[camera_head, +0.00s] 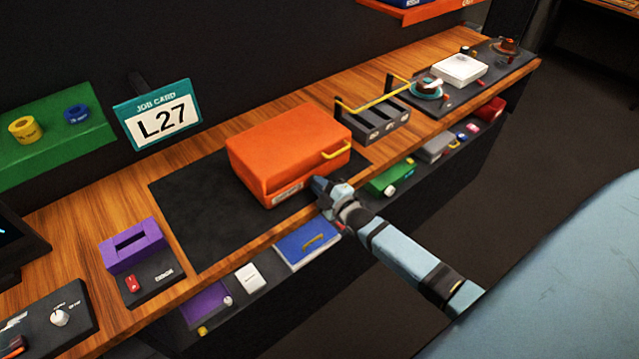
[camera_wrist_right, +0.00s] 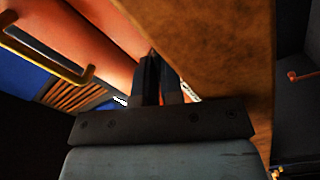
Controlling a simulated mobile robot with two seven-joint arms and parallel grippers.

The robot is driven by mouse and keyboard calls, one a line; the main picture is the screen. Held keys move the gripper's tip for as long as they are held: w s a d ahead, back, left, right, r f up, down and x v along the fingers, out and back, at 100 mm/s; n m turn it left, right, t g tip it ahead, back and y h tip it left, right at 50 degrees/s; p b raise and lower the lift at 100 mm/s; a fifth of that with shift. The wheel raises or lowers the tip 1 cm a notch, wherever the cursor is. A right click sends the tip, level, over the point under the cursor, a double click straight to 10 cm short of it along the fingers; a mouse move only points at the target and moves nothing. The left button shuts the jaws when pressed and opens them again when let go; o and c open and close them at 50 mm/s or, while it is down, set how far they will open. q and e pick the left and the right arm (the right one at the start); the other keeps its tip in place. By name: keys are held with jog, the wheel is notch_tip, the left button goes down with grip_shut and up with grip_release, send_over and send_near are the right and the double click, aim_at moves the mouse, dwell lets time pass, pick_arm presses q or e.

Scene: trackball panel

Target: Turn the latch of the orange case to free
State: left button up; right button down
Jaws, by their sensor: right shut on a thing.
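The orange case (camera_head: 285,145) lies shut on the dark mat, with a yellow handle (camera_head: 336,150) on its right-hand face and a pale label (camera_head: 288,193) low on its front. My right gripper (camera_head: 322,186) is at the case's front lower corner, below the handle. In the right wrist view, my right gripper (camera_wrist_right: 160,75) has its fingers close together, shut at the orange case (camera_wrist_right: 105,40). The latch is hidden by the fingers, so its angle cannot be told. The handle shows at the left of that view (camera_wrist_right: 48,52). My left gripper is out of view.
The case stands on a black mat (camera_head: 190,215) on the wooden bench (camera_head: 100,210). A grey slotted block (camera_head: 378,122) with a yellow bar is right of it. A purple block (camera_head: 132,245) is at the left. A lower shelf holds a blue case (camera_head: 306,243). The mat's left half is clear.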

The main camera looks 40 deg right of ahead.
jog(key=m, duration=0.6)
jog(key=shift+m+p, duration=0.3)
jog(key=shift+p, duration=0.05)
jog(key=m, duration=0.6)
jog(key=shift+m, duration=0.3)
jog(key=c, duration=1.3)
grip_release()
jog(key=shift+o, duration=0.2)
jog(key=shift+s, duration=0.1)
